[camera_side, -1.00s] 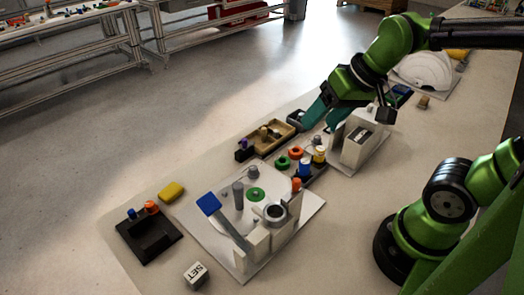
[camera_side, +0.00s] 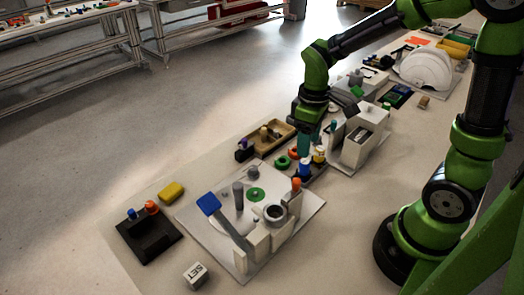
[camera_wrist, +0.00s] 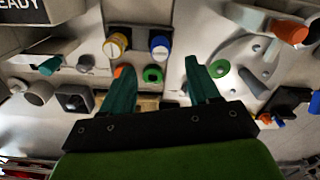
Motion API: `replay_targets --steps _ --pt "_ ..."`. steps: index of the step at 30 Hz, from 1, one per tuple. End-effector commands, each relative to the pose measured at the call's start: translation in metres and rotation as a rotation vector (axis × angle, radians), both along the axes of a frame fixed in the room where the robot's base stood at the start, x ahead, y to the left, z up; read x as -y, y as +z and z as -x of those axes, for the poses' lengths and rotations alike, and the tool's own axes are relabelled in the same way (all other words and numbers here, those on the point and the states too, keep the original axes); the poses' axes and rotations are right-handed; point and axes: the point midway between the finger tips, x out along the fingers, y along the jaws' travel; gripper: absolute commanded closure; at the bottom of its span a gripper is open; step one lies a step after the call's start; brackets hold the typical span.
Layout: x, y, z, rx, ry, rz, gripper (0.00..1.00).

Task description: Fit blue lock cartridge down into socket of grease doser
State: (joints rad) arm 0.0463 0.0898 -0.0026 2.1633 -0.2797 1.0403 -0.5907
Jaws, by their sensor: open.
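The blue-topped white lock cartridge (camera_side: 305,170) stands upright in a dark holder (camera_side: 318,176), beside a yellow-topped one (camera_side: 319,155). In the wrist view the blue cartridge (camera_wrist: 159,47) lies ahead of my fingertips, roughly between their lines. My gripper (camera_side: 304,147) is open and empty, pointing down just behind the cartridges; its two teal fingers (camera_wrist: 160,66) are apart. A white box unit (camera_side: 360,138) with a dark panel stands to the right. A white fixture with a grey ring socket (camera_side: 275,212) stands in front. I cannot tell which one is the grease doser.
A green ring (camera_side: 282,163) and an orange ring (camera_side: 294,153) lie close to the cartridges. A wooden tray (camera_side: 268,140) is behind them. A black tray (camera_side: 150,240) and yellow block (camera_side: 171,191) are at the left.

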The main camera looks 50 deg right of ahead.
Motion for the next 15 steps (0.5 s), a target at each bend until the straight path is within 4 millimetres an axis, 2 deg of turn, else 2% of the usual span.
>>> replay_targets --steps 3,11,15 --pt "0.0 -0.021 0.001 -0.004 0.0 -0.001 0.39" --pt "0.0 -0.04 0.001 -0.001 -0.001 -0.001 0.39" --pt "0.0 -0.062 0.002 -0.005 -0.002 -0.002 0.39"
